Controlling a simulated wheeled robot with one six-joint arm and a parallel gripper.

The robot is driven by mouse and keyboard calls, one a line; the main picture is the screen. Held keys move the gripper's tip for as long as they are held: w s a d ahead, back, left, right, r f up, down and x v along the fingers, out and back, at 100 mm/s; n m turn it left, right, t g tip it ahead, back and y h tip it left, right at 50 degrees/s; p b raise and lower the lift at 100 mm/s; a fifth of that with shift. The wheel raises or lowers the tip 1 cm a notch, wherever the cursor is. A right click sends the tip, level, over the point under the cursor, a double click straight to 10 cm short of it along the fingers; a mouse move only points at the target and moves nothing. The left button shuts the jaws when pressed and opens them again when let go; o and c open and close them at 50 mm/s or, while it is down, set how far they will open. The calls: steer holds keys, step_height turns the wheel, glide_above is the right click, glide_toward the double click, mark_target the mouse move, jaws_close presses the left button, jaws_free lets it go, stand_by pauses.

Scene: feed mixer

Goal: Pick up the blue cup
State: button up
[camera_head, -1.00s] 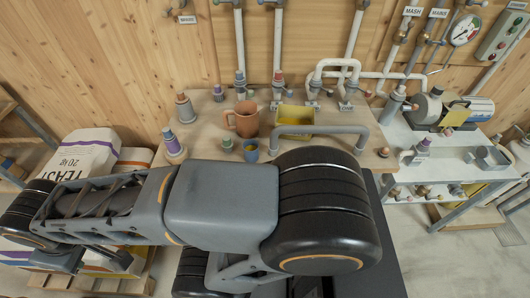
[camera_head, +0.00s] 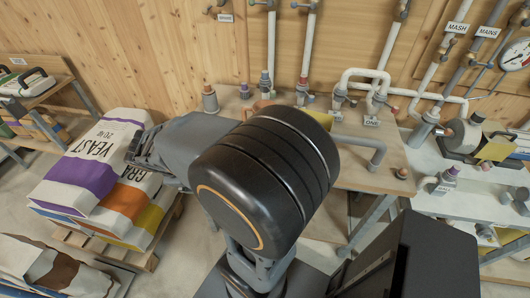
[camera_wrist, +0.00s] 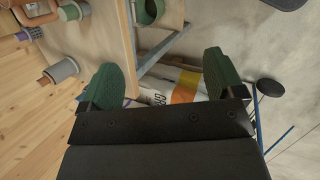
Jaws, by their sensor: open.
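The blue cup is not visible in either current view; in the head view my own arm covers the part of the wooden table (camera_head: 350,170) where it stood. My gripper (camera_wrist: 163,82) shows in the wrist view with its two green fingertips wide apart and nothing between them. Behind the fingertips, farther off, are a metal table leg and a printed sack (camera_wrist: 185,85).
An orange-brown mug (camera_head: 262,104) shows partly above my arm. A yellow box (camera_head: 321,118) and a grey bent pipe (camera_head: 365,142) are on the table. Stacked feed sacks (camera_head: 100,175) lie on a pallet at left. A white bench (camera_head: 440,165) with a pump stands at right.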

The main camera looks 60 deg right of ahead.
steer(key=shift+o, duration=0.2)
steer(key=d+f+n+g+h+b, duration=0.1)
steer(key=d+f+n+g+h, duration=0.1)
steer(key=d, duration=0.5)
steer(key=w+d+f+n+g+h+b, duration=0.1)
steer(key=d+f+n+g+h, duration=0.1)
steer(key=d+f+n+h, duration=0.2)
steer(key=d+f+n, duration=0.2)
steer(key=d, duration=0.1)
steer(key=shift+w+f+n+h, duration=0.2)
steer(key=shift+f+n+h, duration=0.1)
steer(key=shift+f+n, duration=0.1)
steer(key=shift+n, duration=0.3)
steer(key=x, duration=0.8)
steer(key=shift+w+d+r, duration=0.1)
steer(key=shift+w+d, duration=0.05)
steer(key=shift+w, duration=0.1)
steer(key=shift+p+x, duration=0.4)
steer(key=shift+x, duration=2.8)
steer(key=shift+c, duration=0.3)
steer(key=c, duration=1)
